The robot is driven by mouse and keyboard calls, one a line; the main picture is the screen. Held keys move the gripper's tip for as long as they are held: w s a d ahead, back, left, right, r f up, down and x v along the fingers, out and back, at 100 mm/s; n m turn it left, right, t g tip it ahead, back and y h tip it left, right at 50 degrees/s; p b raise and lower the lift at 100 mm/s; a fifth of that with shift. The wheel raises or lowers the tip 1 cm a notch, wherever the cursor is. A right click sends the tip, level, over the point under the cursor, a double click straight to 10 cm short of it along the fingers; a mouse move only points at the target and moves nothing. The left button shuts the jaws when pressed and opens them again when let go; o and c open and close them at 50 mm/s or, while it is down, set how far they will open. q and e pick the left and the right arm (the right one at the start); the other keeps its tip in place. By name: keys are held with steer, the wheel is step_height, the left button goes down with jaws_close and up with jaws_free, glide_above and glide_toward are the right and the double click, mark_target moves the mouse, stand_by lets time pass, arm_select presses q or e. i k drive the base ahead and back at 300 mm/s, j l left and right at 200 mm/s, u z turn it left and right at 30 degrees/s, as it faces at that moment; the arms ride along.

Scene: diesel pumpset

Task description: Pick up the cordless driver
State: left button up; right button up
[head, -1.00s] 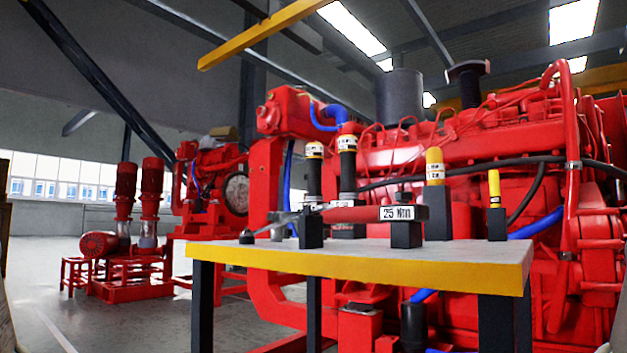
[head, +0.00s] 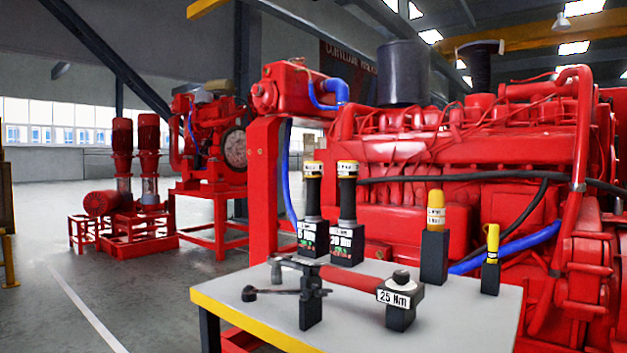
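No gripper of mine shows in the head view. Two black upright tools stand side by side at the back left of the table, each with a white and yellow band on top and a labelled black base: the left tool (head: 312,205) and the right tool (head: 347,200). The right base seems to read 20 Nm; the left number is hard to read. I cannot tell for sure whether either is the cordless driver. A red-handled wrench (head: 350,279) lies across black supports in front, its tag (head: 393,298) reading 25 Nm.
The grey tabletop (head: 455,325) has a yellow front edge. Two yellow-topped pieces, a thick one (head: 436,212) and a thin one (head: 493,240), stand in black blocks on the right. A large red engine (head: 430,150) rises close behind the table. Open floor (head: 60,310) lies left.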

mark_target(312, 172)
steer(key=i+j, duration=0.25)
steer(key=j, duration=0.15)
steer(key=i+j, duration=0.2)
steer(key=j, duration=0.2)
steer(key=i+j+z, duration=0.1)
steer(key=i+j, duration=0.15)
steer(key=j, duration=0.15)
